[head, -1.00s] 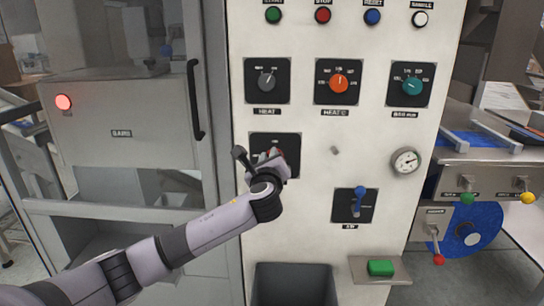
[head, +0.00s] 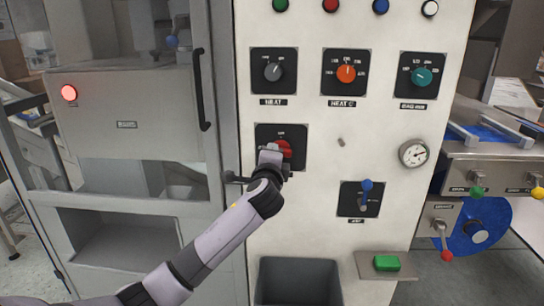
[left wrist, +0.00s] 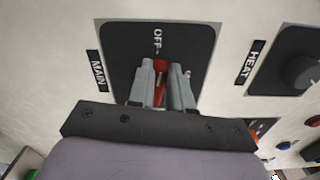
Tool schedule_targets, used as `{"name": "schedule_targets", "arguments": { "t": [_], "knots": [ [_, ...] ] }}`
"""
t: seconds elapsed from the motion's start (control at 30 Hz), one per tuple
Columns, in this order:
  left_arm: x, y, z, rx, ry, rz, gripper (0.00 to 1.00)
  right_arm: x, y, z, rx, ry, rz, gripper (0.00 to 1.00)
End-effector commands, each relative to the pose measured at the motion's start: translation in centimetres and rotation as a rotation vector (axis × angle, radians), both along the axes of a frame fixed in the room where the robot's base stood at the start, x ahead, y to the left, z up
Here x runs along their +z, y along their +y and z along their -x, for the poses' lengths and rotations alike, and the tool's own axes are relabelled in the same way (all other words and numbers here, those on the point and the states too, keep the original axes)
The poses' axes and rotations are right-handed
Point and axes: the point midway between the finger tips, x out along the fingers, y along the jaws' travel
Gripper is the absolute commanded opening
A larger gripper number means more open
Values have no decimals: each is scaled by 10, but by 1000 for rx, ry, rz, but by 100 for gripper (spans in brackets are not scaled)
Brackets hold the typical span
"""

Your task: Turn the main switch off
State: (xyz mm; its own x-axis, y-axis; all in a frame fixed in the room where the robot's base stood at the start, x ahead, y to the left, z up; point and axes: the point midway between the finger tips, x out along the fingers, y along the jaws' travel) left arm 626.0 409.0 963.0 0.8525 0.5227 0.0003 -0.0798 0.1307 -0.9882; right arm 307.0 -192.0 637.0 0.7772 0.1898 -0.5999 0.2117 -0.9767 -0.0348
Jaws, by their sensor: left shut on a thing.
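The main switch is a red rotary knob (head: 285,147) on a black plate (head: 300,130), below the HEAT dial on the white panel. My left gripper (head: 273,153) reaches it from below left and is shut on it. In the left wrist view the red knob (left wrist: 161,78) sits between the two grey fingers of the gripper (left wrist: 167,82). The OFF mark (left wrist: 158,40) and the MAIN label (left wrist: 95,70) show there. The fingers cover much of the knob, so its exact setting is hard to tell. My right gripper is not in view.
Nearby on the panel are the HEAT dial (head: 273,71), an orange dial (head: 346,74), a teal dial (head: 421,76), a blue-tipped lever (head: 366,190) and a gauge (head: 414,153). A glazed cabinet with a black door handle (head: 201,90) stands close on the left.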

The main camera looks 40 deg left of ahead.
Motion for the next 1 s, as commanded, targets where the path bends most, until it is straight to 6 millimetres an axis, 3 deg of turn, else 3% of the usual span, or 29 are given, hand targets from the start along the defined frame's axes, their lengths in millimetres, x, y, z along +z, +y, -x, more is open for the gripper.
{"name": "schedule_targets", "arguments": {
  "t": [0.3,0.9,0.93,1.0],
  "knots": [
    [-6,-1,0,-1,-68,119,0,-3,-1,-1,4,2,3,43],
    [-6,-1,0,0,-86,149,0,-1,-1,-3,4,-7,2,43],
    [-6,-1,0,0,-86,149,29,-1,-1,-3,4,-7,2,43],
    [-6,-1,0,0,-86,148,45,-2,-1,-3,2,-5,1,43]
  ]
}}
